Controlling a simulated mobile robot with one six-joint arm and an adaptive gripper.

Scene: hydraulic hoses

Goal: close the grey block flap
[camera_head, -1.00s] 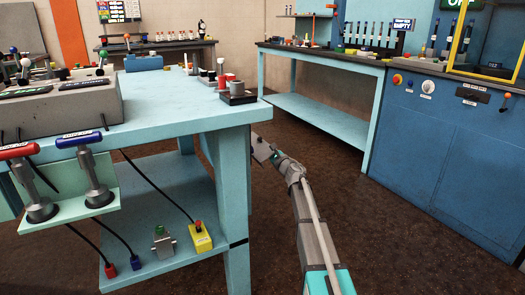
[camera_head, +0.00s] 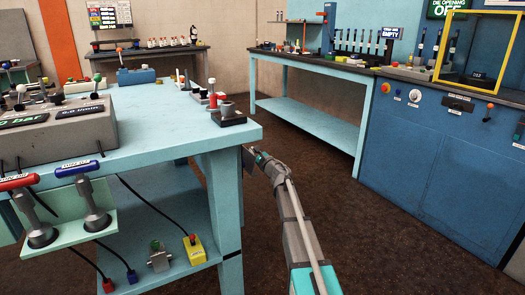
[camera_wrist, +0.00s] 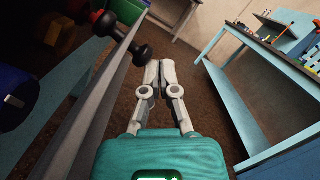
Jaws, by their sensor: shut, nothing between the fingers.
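A small grey block (camera_head: 159,262) with a green top stands on the lower shelf of the near bench in the head view. A larger grey block (camera_head: 55,137) with labels and levers sits on the bench top at left. I cannot make out a flap on either, nor tell which block the task means. My gripper (camera_wrist: 160,68) is shut and empty in the wrist view, its fingers together over brown floor. In the head view my gripper (camera_head: 246,158) is beside the bench's right leg, apart from both blocks and partly hidden by the bench.
The near bench (camera_head: 180,138) has its corner leg (camera_head: 222,220) close to my arm. A yellow box (camera_head: 195,250) with a red button is on its shelf. A black knob (camera_wrist: 125,38) lies left of my fingers. A blue cabinet (camera_head: 430,160) stands right; floor between is clear.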

